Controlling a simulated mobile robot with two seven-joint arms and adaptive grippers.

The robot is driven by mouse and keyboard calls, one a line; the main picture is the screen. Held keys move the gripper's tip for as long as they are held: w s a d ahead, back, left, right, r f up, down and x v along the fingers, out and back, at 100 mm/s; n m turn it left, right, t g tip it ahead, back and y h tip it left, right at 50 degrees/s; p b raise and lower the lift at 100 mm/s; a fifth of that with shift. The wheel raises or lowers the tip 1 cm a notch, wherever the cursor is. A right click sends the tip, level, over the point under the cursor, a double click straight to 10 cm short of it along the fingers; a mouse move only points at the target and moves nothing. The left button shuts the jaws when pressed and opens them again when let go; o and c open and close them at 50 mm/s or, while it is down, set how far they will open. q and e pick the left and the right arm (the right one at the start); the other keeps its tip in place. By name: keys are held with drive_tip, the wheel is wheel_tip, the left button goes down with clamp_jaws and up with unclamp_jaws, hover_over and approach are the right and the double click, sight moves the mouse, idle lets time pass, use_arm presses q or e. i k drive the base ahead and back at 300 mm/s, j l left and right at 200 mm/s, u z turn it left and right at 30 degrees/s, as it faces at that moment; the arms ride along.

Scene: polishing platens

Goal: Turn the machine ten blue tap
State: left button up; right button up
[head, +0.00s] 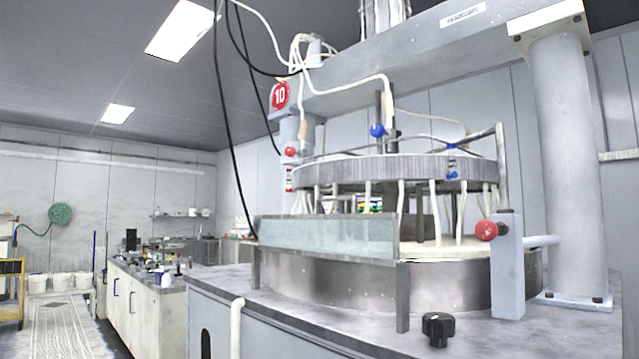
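The machine with the round red sign reading 10 (280,96) fills the right half of the head view. A round blue tap (377,131) sits on the upright post above the ribbed upper ring. A smaller blue fitting (452,161) is on the front of that ring, at the right. I cannot tell whether it is a tap too. Neither of my grippers is in view.
A red knob (486,230) is on the grey post at the front right, and a black knob (438,328) stands on the machine top. A clear splash panel (328,238) fronts the basin. A cluttered bench (140,300) and floor lie left.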

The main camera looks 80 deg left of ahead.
sight(377, 130)
drive_tip(key=u, duration=2.25)
